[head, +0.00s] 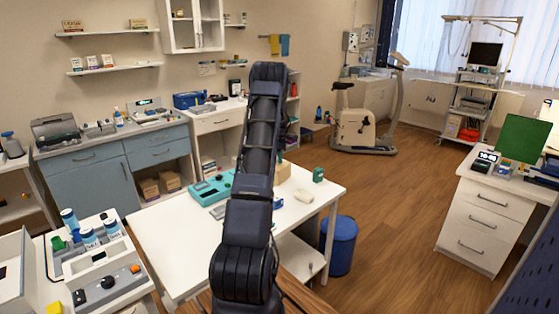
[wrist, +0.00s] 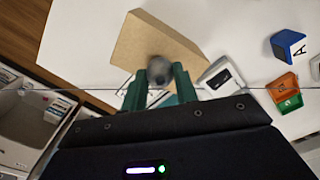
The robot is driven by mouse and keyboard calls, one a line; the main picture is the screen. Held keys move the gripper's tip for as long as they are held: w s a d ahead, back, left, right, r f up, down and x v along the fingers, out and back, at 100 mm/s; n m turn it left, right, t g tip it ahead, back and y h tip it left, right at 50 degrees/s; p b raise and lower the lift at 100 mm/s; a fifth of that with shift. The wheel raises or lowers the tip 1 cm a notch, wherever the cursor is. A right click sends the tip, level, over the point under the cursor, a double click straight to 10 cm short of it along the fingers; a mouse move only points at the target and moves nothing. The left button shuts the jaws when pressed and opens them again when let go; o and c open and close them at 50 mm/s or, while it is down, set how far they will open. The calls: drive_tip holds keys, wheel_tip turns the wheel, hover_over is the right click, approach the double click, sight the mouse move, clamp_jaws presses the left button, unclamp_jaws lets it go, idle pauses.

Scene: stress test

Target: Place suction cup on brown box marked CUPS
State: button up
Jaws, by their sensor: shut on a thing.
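My gripper (wrist: 158,82) shows in the wrist view with two green fingers shut on a grey rounded thing, which looks like the suction cup (wrist: 159,68). A plain brown box (wrist: 138,45) lies just beyond the fingertips, with the suction cup overlapping its near part in the picture. I cannot tell whether the cup touches the box. No CUPS marking is readable. In the head view a tan box (head: 284,171) shows beside my arm at the far side of the white table. My gripper is hidden behind my arm there.
The white table (head: 165,240) holds a teal device (head: 212,188) and a small green block (head: 318,174). In the wrist view a white device (wrist: 221,76), a blue block (wrist: 288,45) and an orange-and-green item (wrist: 286,92) lie to the right. A blue bin (head: 340,247) stands beside the table.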

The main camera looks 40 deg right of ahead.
drive_tip(key=shift+f, duration=0.55)
drive_tip(key=shift+f, duration=0.1)
drive_tip(key=o, duration=0.9)
drive_tip(key=shift+o, duration=0.2)
